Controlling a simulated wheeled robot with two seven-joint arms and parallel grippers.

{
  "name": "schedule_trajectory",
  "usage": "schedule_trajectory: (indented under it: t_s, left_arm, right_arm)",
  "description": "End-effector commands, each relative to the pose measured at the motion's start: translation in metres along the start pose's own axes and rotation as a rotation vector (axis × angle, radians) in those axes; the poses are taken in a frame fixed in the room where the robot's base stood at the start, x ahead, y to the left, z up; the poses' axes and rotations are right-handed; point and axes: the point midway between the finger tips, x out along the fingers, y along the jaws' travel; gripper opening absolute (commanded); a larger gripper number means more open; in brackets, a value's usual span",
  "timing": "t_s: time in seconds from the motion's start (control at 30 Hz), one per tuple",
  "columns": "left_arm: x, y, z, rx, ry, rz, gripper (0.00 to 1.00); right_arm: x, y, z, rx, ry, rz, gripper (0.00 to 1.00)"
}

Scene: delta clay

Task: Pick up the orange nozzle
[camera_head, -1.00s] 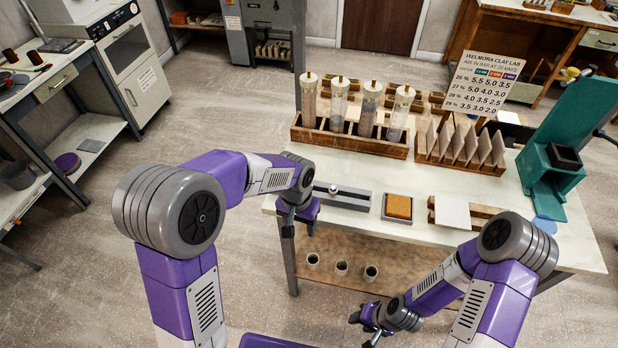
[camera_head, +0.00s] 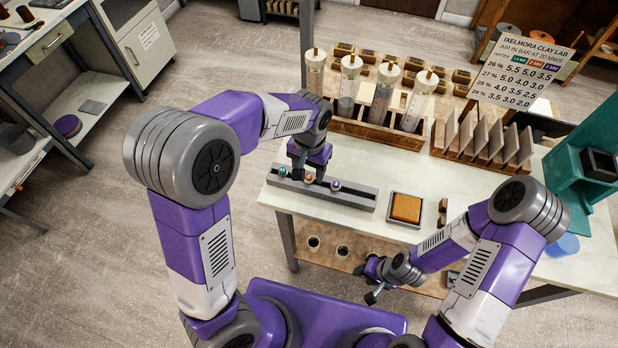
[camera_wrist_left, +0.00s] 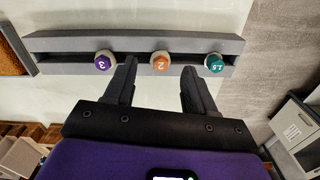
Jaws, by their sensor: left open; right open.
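The orange nozzle (camera_head: 308,178), marked 2, stands in the middle of a grey rack (camera_head: 350,197). In the left wrist view the orange nozzle (camera_wrist_left: 160,61) lies ahead of the gap between my fingers, between a purple nozzle (camera_wrist_left: 104,61) and a teal nozzle (camera_wrist_left: 214,62). My left gripper (camera_head: 308,168) is over the rack, close behind the orange nozzle in the head view. In the left wrist view its two fingers (camera_wrist_left: 158,85) are apart with nothing between them. My right gripper (camera_head: 368,283) is low at the table's front edge, away from the rack.
A sponge tray (camera_head: 405,209) stands right of the rack. Behind are a wooden stand (camera_head: 375,130) with several clear tubes and a rack of upright tiles (camera_head: 485,145). A teal machine (camera_head: 580,165) stands at the right. Cups sit on the shelf below.

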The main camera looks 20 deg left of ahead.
Motion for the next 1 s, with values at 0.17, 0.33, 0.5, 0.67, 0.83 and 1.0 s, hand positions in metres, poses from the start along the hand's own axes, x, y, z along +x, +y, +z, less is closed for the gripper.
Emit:
schedule_trajectory:
  t_s: [0.17,0.33,0.5,0.67,0.83,1.0]
  left_arm:
    - [0.024,-0.001,-0.001,0.0,-0.001,-0.001,0.55]
    - [0.027,-0.001,-0.001,0.001,0.0,-0.001,0.55]
    - [0.027,-0.001,-0.001,0.0,0.0,0.0,0.47]
    - [0.027,-0.001,-0.001,0.0,0.001,0.0,0.23]
    - [0.026,-0.001,-0.001,0.0,0.001,0.0,0.0]
    - [0.026,-0.001,-0.001,0.0,0.001,0.0,0.0]
  right_arm:
    - [0.007,0.002,-0.001,0.0,0.001,0.0,0.43]
    - [0.006,0.002,-0.001,0.0,0.001,0.0,0.43]
    - [0.006,0.002,-0.001,0.0,0.001,0.0,0.43]
    - [0.006,0.002,-0.001,0.0,0.001,0.0,0.43]
    - [0.006,0.002,-0.001,0.0,0.001,0.0,0.43]
    - [0.006,0.002,-0.001,0.0,0.001,0.0,0.43]
